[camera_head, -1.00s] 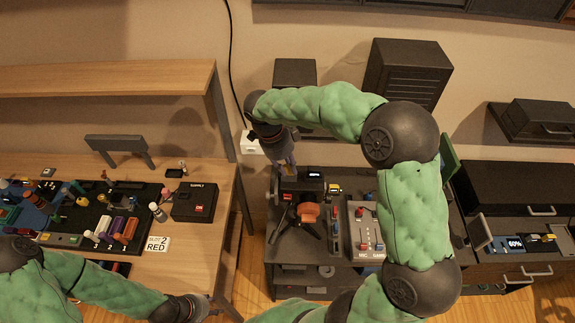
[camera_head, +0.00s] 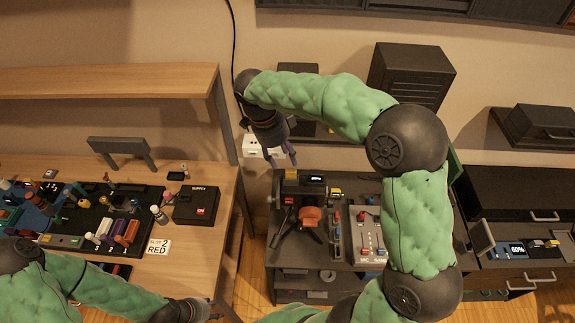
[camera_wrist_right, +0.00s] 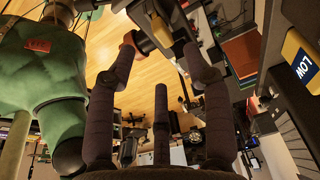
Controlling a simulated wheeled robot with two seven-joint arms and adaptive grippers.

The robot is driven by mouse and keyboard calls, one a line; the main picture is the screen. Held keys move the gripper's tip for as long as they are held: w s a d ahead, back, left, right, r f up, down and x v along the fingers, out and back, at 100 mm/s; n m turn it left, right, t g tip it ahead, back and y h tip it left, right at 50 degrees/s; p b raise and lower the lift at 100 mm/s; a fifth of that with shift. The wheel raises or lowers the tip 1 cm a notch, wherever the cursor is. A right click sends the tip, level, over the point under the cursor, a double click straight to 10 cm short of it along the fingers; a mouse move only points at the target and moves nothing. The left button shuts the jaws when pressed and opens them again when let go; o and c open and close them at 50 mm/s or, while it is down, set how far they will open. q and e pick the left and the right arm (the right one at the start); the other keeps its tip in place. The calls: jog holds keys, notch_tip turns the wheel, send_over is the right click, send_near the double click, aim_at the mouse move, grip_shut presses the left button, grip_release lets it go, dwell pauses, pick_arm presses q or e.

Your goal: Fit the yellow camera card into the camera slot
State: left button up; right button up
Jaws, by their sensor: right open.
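The dark camera (camera_head: 303,186) stands on a tripod on the grey workbench right of the wooden table. A small yellow piece (camera_head: 335,193) sits at its right side; I cannot tell for sure that it is the camera card. The camera slot is not clearly visible. My left gripper (camera_head: 193,309) is at the bottom edge, its fingers not clear.
A mixer panel (camera_head: 367,235) lies right of the camera. An orange part (camera_head: 310,213) hangs in front of the tripod. A black supply box (camera_head: 196,204) and a cluttered dark mat stand on the wooden table (camera_head: 190,262). A gap separates the two tables.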

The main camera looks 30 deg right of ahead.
jog(key=v, duration=0.5)
jog(key=shift+r, duration=0.15)
